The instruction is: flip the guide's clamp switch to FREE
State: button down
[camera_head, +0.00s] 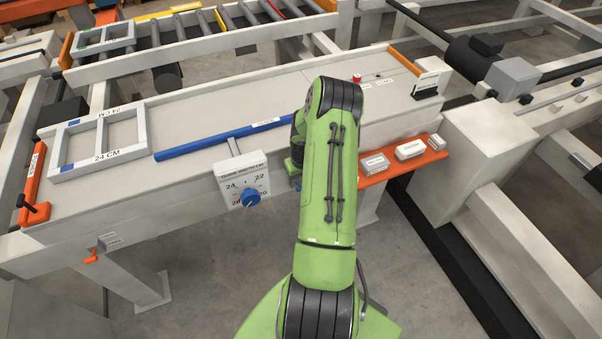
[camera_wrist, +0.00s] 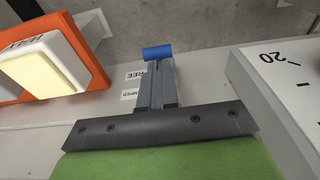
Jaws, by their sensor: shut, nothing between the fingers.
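The clamp switch shows in the wrist view as a blue cylindrical handle (camera_wrist: 157,52) on the pale front face. Two labels sit left of the fingers: FREE (camera_wrist: 134,75), and below it one partly hidden, ending in "MPED" (camera_wrist: 130,94). My gripper (camera_wrist: 154,66) is shut and empty. Its fingertips are right at the blue handle in the picture; I cannot tell whether they touch it. The guide (camera_head: 222,140) is a long blue bar on the bench top in the head view. There my arm hides the switch and the fingertips.
The guide-width dial box (camera_head: 230,183) with its blue knob (camera_head: 250,197) stands left of my arm; its edge (camera_wrist: 285,62) is close right in the wrist view. An orange shelf (camera_head: 375,178) with pale boxes is to the right. A 24 CM frame (camera_head: 142,128) lies on the bench.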

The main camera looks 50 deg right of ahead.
jog(key=shift+s+a+f+b, duration=0.15)
jog(key=shift+s+f+b, duration=0.2)
jog(key=shift+f, duration=0.2)
dwell(0.6)
notch_tip(320, 180, down, 5)
jog(key=s+a+b, duration=0.1)
jog(key=s+b, duration=0.1)
jog(key=b, duration=0.3)
jog(key=shift+s+a+f+b, duration=0.2)
jog(key=shift+b, duration=0.1)
dwell(0.5)
dwell(0.4)
